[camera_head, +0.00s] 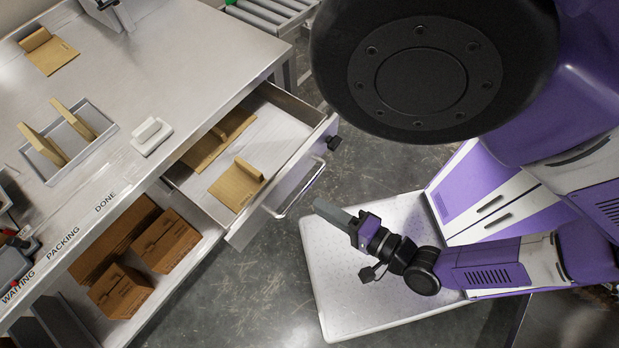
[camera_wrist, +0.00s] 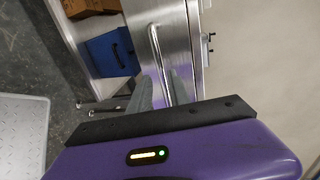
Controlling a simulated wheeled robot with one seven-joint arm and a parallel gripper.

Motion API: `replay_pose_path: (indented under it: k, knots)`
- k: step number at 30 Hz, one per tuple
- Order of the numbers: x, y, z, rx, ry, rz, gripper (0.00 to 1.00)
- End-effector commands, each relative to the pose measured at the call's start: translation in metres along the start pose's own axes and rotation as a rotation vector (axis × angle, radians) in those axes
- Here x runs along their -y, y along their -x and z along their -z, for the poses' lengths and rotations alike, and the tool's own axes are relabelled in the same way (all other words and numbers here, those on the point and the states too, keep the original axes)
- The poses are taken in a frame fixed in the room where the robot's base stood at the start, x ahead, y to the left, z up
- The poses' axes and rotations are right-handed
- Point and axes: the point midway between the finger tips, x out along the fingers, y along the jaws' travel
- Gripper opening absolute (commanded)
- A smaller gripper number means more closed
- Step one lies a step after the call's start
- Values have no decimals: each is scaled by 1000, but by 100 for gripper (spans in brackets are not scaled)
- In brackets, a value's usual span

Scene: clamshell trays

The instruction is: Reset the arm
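My gripper (camera_head: 322,204) is out over the floor and the white base plate, just right of the open drawer (camera_head: 283,200). In the wrist view my gripper (camera_wrist: 161,80) shows two grey fingers standing apart with nothing gripped. The drawer's bar handle (camera_wrist: 160,50) appears between and beyond them; the head view shows the handle (camera_head: 300,190) a little to the left of the fingertips. My arm is bent low at the right.
The open drawer holds brown clamshell trays (camera_head: 236,184). The metal table (camera_head: 180,60) carries a grey rack (camera_head: 68,145), a white block (camera_head: 151,136) and a flat brown tray (camera_head: 50,55). Brown boxes (camera_head: 166,240) sit on the shelf below. A blue bin (camera_wrist: 110,53) shows in the wrist view.

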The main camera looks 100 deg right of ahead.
Motion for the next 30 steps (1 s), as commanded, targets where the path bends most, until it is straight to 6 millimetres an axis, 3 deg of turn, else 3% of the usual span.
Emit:
replay_pose_path:
  k: [14, 19, 23, 30]
  knots:
    - [0, 0, 0, 0, 0, 0, 23]
    - [-5, -1, -6, 22, 104, -22, 23]
    - [9, -15, -33, 124, 370, -20, 23]
    - [84, -32, -98, 457, 1119, 184, 23]
